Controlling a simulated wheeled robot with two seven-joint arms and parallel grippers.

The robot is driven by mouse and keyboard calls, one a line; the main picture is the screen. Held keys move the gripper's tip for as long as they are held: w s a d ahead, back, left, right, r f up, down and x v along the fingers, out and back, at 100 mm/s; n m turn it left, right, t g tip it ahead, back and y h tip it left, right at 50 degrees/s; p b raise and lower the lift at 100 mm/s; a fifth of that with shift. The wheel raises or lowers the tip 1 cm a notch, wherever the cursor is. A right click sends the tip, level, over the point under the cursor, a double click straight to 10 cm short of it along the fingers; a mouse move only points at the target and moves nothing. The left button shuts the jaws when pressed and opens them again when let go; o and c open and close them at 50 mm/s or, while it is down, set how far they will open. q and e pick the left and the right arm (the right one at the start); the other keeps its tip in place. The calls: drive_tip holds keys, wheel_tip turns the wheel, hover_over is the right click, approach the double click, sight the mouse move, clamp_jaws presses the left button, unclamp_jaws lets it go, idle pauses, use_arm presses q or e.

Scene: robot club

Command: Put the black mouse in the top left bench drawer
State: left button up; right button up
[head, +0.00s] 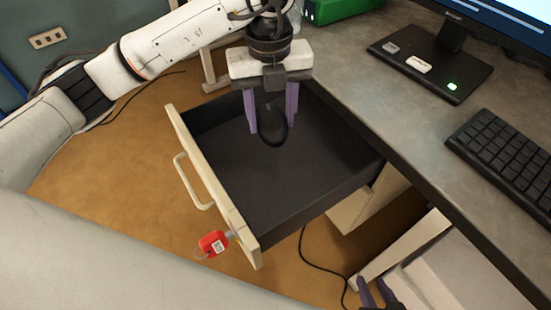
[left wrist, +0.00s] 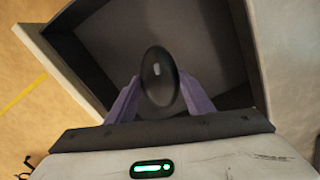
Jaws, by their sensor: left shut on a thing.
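The black mouse (head: 273,128) is between the purple fingers of my left gripper (head: 272,125), which is shut on it. In the left wrist view the mouse (left wrist: 160,77) shows its grey wheel, with a finger on each side. The bench drawer (head: 217,188) is pulled open, its dark interior empty. The gripper and mouse are over the rear part of the drawer interior; I cannot tell whether the mouse touches the floor. My right gripper (head: 372,292) is partly in view at the bottom edge, its fingers apart and empty.
The grey bench top (head: 400,115) holds a black keyboard (head: 505,155), a monitor stand (head: 432,68) and a green box (head: 340,8). A black cable (head: 325,268) lies on the floor below.

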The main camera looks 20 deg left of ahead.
sight(275, 158)
use_arm(q)
drive_tip(key=n, duration=0.3)
drive_tip(key=shift+w+d+f+n, duration=0.3)
drive_tip(key=shift+w+f+n, duration=0.05)
drive_tip(key=shift+f+n, duration=0.05)
wheel_tip(275, 158, down, 10)
drive_tip(key=shift+r, duration=0.1)
drive_tip(key=shift+b, duration=0.3)
drive_tip(key=o, duration=1.1)
drive_tip(key=shift+f, duration=0.2)
drive_tip(key=shift+c, duration=0.2)
wheel_tip(275, 158, up, 12)
drive_tip(key=shift+r, duration=0.2)
